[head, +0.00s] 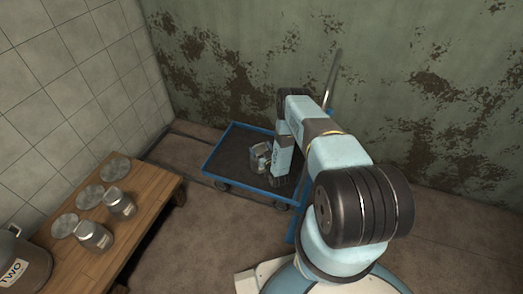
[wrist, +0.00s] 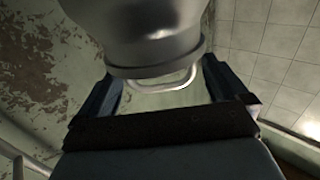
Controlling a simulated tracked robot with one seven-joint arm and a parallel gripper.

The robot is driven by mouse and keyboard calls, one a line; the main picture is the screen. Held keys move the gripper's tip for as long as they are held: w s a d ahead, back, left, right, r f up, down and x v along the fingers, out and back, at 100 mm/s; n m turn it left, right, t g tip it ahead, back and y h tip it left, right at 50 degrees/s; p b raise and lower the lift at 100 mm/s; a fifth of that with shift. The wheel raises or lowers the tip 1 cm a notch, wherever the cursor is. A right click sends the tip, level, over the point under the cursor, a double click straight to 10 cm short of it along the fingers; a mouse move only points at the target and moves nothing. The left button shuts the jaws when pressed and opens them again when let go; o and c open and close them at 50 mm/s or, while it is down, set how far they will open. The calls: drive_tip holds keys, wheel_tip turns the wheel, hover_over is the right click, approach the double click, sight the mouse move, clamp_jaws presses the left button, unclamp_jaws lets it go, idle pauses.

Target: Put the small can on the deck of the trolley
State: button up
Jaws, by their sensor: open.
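A small grey metal can (head: 260,158) is at the dark deck (head: 232,147) of the blue-edged trolley, beside my gripper (head: 274,177). It appears to stand on the deck, but its base is partly hidden, so contact is unclear. In the wrist view the can (wrist: 145,30) fills the top middle, with its wire handle near the jaws. My gripper (wrist: 160,82) is open there, with one finger on each side of the can's end. I cannot tell whether either finger touches it.
A wooden table (head: 150,190) at the left holds two labelled cans (head: 121,203) (head: 95,237), several round lids (head: 115,169) and a large pot (head: 22,265) marked TWO. The trolley's upright handle (head: 333,78) rises behind my arm. The deck's left part is clear.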

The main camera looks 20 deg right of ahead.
drive_tip(key=s+d, duration=0.1)
drive_tip(key=s, duration=0.6)
drive_tip(key=w+d+r+g, duration=0.1)
drive_tip(key=w+r, duration=0.5)
drive_tip(key=r, duration=0.3)
drive_tip(key=w+r+n+g, duration=0.1)
drive_tip(key=w+r, duration=0.4)
drive_tip(key=r, duration=0.3)
drive_tip(key=w+d+r+g, duration=0.1)
drive_tip(key=w+r, duration=0.5)
drive_tip(key=r, duration=0.3)
drive_tip(key=s+r+g+h, duration=0.1)
drive_tip(key=s+r+g, duration=0.1)
drive_tip(key=r, duration=1.3)
drive_tip(key=s+r+g+h, duration=0.1)
drive_tip(key=s+r+h, duration=0.1)
drive_tip(key=r, duration=1.2)
drive_tip(key=s+a+r+m+g, duration=0.2)
drive_tip(key=s+r+g, duration=0.1)
drive_tip(key=s+r, duration=1.8)
drive_tip(key=s+a+r+g, duration=0.1)
drive_tip(key=s+g, duration=0.2)
drive_tip(key=s, duration=2.6)
drive_tip(key=shift+s+a+m, duration=0.25)
drive_tip(key=shift+a+m, duration=0.1)
drive_tip(key=shift+m, duration=0.05)
